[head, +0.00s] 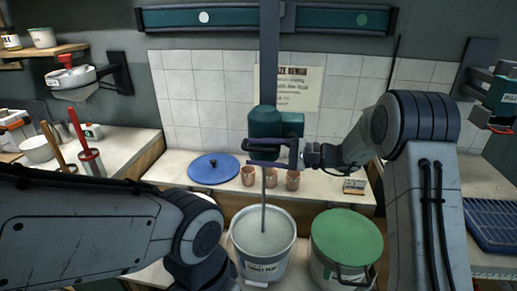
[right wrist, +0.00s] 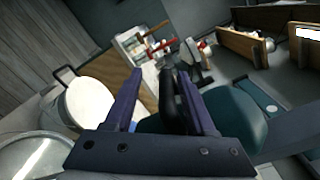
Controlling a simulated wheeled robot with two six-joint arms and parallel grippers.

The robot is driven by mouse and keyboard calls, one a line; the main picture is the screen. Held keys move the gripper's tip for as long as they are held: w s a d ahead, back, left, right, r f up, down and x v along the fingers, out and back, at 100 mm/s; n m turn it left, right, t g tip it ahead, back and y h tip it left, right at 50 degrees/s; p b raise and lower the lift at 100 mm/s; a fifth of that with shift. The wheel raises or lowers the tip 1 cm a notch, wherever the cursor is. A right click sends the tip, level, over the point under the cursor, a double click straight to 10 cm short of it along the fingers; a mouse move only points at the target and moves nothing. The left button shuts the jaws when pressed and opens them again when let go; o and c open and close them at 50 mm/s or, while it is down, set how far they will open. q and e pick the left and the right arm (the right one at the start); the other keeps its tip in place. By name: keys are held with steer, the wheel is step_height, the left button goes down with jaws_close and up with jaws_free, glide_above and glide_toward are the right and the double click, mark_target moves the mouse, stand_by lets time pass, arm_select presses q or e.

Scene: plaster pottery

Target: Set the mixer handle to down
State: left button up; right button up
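The mixer (head: 277,121) is a teal body on a grey upright post, with a thin shaft running down into a white bucket (head: 263,258). My right gripper (head: 251,152) is level with the underside of the mixer, its fingers spread and pointing left. In the right wrist view, a dark handle (right wrist: 171,98) lies between the spread fingers, close to the right one, with a gap to the left one. The teal mixer body (right wrist: 228,122) is just right of it. Whether a finger touches the handle is unclear. My left arm shows at lower left; its gripper is not seen.
A green-lidded bucket (head: 347,238) stands right of the white one. A blue disc lid (head: 214,168) and copper cups (head: 271,178) sit on the bench behind. A blue rack (head: 492,222) is at far right. A red-handled tool (head: 87,150) stands at left.

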steer(key=shift+w, duration=0.2)
stand_by(0.3)
steer(key=shift+d, duration=0.2)
steer(key=shift+d, duration=0.35)
steer(key=s+d+b, duration=0.2)
steer(key=d, duration=0.7)
steer(key=shift+d, duration=0.15)
